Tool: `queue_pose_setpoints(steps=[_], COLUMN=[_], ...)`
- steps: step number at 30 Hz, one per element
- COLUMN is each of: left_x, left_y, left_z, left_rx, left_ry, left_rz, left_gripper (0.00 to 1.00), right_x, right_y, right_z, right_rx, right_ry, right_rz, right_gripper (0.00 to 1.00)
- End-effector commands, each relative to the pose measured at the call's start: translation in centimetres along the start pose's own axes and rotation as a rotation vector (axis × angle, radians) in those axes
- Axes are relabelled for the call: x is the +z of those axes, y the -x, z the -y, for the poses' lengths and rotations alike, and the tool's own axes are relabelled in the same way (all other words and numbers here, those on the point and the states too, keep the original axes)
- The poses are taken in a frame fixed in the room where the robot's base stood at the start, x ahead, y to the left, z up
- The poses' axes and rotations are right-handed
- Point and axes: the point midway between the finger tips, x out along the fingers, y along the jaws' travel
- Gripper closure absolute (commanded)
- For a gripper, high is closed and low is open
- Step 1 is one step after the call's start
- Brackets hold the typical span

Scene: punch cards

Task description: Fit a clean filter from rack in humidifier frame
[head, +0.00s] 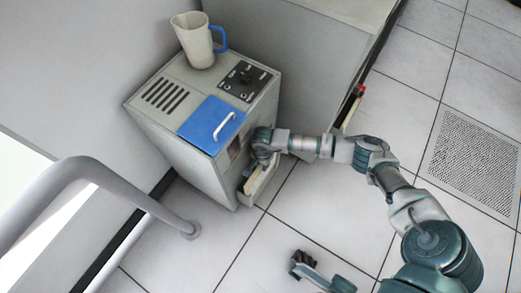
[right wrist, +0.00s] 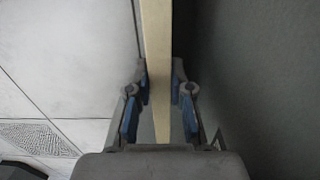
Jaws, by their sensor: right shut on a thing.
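The humidifier (head: 190,135) is a grey cabinet with a blue lid, vent slots and a dark control panel on top. A pale frame (head: 265,187) sticks out low from its front side. My right gripper (head: 259,160) is at this frame, close against the cabinet; its fingertips are hard to see there. In the right wrist view, the right gripper (right wrist: 160,105) is shut on a thin beige filter (right wrist: 157,50), seen edge-on between the blue finger pads. How far the filter sits in the frame is hidden. My left gripper (head: 302,262) is low over the floor, apart from everything; its opening is unclear.
A white jug (head: 193,40) with a blue handle stands on the humidifier. A large grey cabinet (head: 305,60) stands behind, with a narrow beige and red item (head: 353,105) at its side, perhaps the rack. A grey rail (head: 115,182) is at left. The tiled floor (head: 330,215) is clear.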

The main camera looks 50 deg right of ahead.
Motion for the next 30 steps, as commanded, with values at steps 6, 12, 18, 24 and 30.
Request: queue_pose_setpoints(steps=[6,12,18,24,30], left_x=[-0.1,0.2,0.6,0.9,1.1], left_y=[-0.1,0.2,0.7,1.1,1.3], left_z=[0.0,0.0,0.1,0.2,0.3], left_rx=[0.000,-0.001,-0.004,-0.006,-0.008], left_ry=[0.000,0.000,0.001,0.001,0.002], left_rz=[-0.001,0.004,0.014,0.020,0.025], left_gripper=[0.25,0.25,0.25,0.25,0.25], right_x=[0.0,0.0,0.0,0.0,0.0], right_y=[0.1,-0.3,-1.1,-1.8,-2.6], right_z=[0.1,0.0,0.0,0.0,0.0], right_rx=[-0.002,-0.001,0.000,0.000,-0.001], right_ry=[0.000,0.000,0.000,0.000,0.000], right_rz=[0.000,0.000,0.000,0.000,0.000], right_gripper=[1.00,1.00,1.00,1.00,1.00])
